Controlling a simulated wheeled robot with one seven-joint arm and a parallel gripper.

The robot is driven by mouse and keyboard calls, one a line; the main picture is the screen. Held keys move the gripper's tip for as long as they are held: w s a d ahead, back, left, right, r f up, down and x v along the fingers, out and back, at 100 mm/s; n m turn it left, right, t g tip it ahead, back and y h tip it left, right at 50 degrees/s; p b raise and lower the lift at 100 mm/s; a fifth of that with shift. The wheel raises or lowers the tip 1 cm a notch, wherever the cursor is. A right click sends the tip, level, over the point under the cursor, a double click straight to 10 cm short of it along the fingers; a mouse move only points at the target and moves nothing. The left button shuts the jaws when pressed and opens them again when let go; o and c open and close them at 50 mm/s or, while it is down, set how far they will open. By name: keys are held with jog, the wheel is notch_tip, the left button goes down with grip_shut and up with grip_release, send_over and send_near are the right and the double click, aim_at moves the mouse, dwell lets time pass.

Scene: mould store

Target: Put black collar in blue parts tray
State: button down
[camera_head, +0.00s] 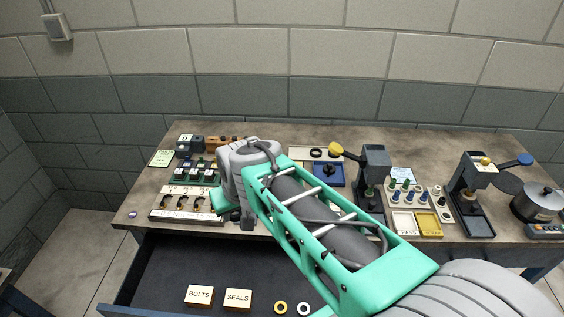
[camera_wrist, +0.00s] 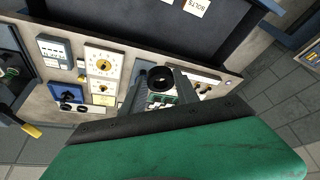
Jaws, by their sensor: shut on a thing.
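My gripper (camera_wrist: 160,88) is shut on a black collar (camera_wrist: 160,78), a dark ring held between the fingertips in the wrist view. In the head view my arm hides the collar and most of the gripper, which is over the front part of the bench, left of the blue tray. The blue parts tray (camera_head: 328,175) lies on the bench just right of my arm. It also shows in the wrist view (camera_wrist: 68,92), left of the gripper and apart from the held collar.
A press (camera_head: 374,175) with a yellow-ended lever stands right of the blue tray. Another black ring (camera_head: 316,152) lies behind the tray. A rack with hooks (camera_head: 186,203) is at left. The open drawer (camera_head: 170,265) below holds BOLTS and SEALS labels.

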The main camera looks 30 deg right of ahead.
jog(key=w+d+m+g+h, duration=0.1)
jog(key=w+d+m+h, duration=0.2)
jog(key=w+d+m, duration=0.9)
jog(key=w+d+f+m+g, duration=0.1)
jog(key=w+d+f, duration=0.2)
jog(key=d, duration=0.6)
jog(key=w+d+f+g, duration=0.1)
jog(key=w+d+f, duration=0.25)
jog(key=d, duration=0.45)
jog(key=shift+s+d+f+m+g+h+b, duration=0.2)
jog(key=shift+d+f+m+b, duration=0.5)
jog(key=shift+d+f, duration=1.2)
jog(key=shift+d+f+m+g+h+b, duration=0.2)
jog(key=shift+d+f+m+h+b, duration=0.4)
jog(key=shift+d+f, duration=1.3)
jog(key=shift+s+d+f+m+g+b, duration=0.15)
jog(key=shift+d+f+m+b, duration=0.3)
jog(key=shift+d+f+m, duration=1.35)
jog(key=shift+a+f+n, duration=0.45)
jog(key=shift+f+n, duration=0.2)
jog(key=shift+n, duration=0.25)
jog(key=c, duration=0.8)
grip_release()
jog(key=shift+c, duration=0.2)
jog(key=shift+o, duration=0.4)
